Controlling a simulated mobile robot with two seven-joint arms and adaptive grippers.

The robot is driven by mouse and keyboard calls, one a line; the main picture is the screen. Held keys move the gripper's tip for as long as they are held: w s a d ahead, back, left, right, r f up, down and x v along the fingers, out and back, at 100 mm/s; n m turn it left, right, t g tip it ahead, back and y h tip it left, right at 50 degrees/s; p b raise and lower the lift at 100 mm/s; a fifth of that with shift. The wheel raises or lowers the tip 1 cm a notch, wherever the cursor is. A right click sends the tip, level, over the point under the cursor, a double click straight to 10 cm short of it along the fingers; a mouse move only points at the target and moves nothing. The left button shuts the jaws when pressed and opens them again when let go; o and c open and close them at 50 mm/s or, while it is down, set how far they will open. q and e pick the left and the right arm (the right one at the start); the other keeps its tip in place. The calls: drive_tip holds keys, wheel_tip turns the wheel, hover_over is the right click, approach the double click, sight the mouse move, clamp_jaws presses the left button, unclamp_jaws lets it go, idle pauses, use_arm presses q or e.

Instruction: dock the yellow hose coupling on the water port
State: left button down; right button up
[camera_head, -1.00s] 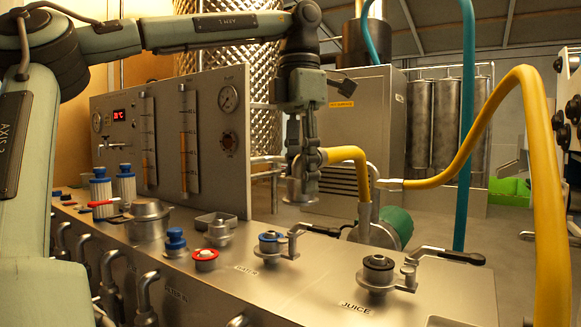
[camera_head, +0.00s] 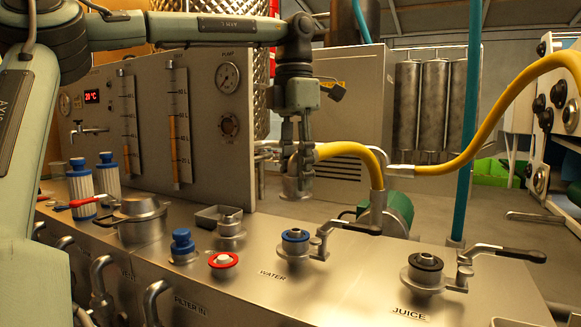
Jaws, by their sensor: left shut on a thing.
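The yellow hose (camera_head: 350,152) hangs in an arc and ends in a metal coupling (camera_head: 294,188). My left gripper (camera_head: 300,180) points down and is shut on the coupling, its fingers hiding part of it. The water port (camera_head: 295,238) is a metal fitting with a blue ring, a lever handle at its right and a WATER label in front. The coupling is above and slightly behind this port in the picture, apart from it. My right gripper is not in view.
The juice port (camera_head: 425,266), with a black ring and lever, stands to the right. A red-ringed fitting (camera_head: 222,261), a blue-capped fitting (camera_head: 183,245) and a small metal tray (camera_head: 217,218) are to the left. A gauge panel (camera_head: 215,140) rises behind. A teal pipe (camera_head: 470,120) stands at right.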

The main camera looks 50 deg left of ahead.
use_arm(q)
hover_over(297, 229)
drive_tip(key=shift+f, duration=2.9)
drive_tip(key=shift+f+b, duration=0.35)
drive_tip(key=shift+f, duration=0.25)
drive_tip(key=c, duration=1.2)
unclamp_jaws()
drive_tip(key=shift+a+r+p, duration=0.15)
drive_tip(key=shift+r+p, duration=0.05)
drive_tip(key=shift+r, duration=2.55)
drive_tip(key=shift+a+r+p, duration=0.15)
drive_tip(key=shift+r, duration=2.6)
drive_tip(key=shift+f, duration=0.1)
